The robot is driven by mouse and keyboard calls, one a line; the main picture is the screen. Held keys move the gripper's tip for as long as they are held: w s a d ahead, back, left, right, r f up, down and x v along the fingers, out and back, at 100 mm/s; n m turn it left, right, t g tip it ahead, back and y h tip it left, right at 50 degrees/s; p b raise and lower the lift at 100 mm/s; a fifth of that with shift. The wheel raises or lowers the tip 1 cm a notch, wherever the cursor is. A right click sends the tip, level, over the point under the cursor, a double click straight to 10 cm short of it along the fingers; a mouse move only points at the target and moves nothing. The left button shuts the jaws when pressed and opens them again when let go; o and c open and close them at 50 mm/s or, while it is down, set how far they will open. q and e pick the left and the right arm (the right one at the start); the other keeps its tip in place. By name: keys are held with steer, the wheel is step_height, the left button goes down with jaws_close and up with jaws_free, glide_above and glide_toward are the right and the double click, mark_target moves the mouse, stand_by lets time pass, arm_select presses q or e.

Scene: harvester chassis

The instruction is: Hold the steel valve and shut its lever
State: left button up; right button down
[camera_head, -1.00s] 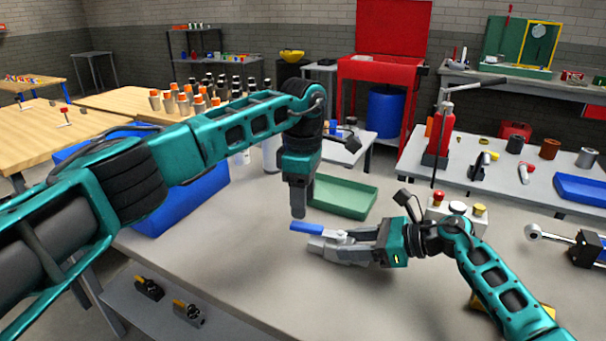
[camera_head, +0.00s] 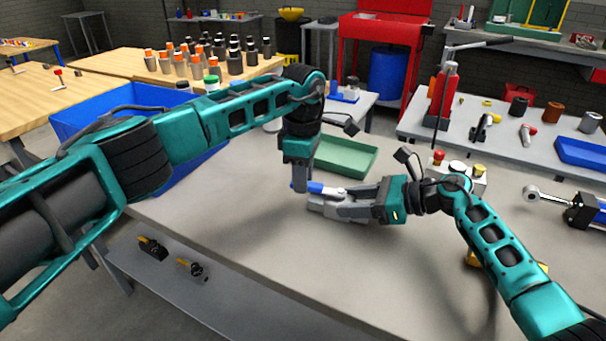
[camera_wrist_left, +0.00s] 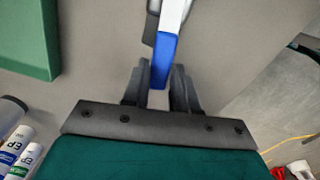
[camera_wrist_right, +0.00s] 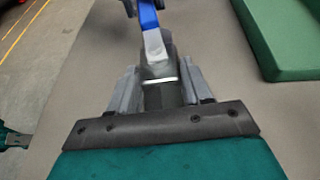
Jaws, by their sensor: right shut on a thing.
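The steel valve (camera_head: 345,203) is a grey metal body with a blue-sleeved lever (camera_head: 314,187), just above the grey tabletop. My right gripper (camera_head: 325,203) is shut on the valve body; in the right wrist view the body (camera_wrist_right: 160,72) sits between its fingers. The lever (camera_wrist_right: 149,16) reaches away from that gripper, roughly in line with it. My left gripper (camera_head: 300,188) points down at the lever's free end and hides part of it. In the left wrist view its fingers (camera_wrist_left: 161,68) stand on both sides of the blue lever end (camera_wrist_left: 160,62), apparently with a small gap.
A green tray (camera_head: 345,157) lies behind the grippers, and a blue bin (camera_head: 105,107) stands at the left. A control box with coloured buttons (camera_head: 462,177) is at the right. The tabletop in front (camera_head: 265,230) is clear.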

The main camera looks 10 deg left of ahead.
arm_select(q)
jaws_close()
steer(key=shift+s+n, duration=0.85)
steer(key=shift+n, duration=0.45)
steer(key=shift+s, duration=0.1)
steer(key=shift+s+d+n, duration=0.1)
steer(key=shift+s+n, duration=0.25)
steer(key=shift+n, duration=0.25)
steer(key=shift+s+d+n, duration=0.1)
steer(key=shift+s+n, duration=0.3)
steer(key=shift+n, duration=0.2)
steer(key=shift+s+d+n, duration=0.25)
steer(key=shift+s+n, duration=0.15)
steer(key=shift+n, duration=0.25)
steer(key=shift+s+d+n, duration=0.2)
steer(key=shift+s+n, duration=0.15)
steer(key=shift+n, duration=0.3)
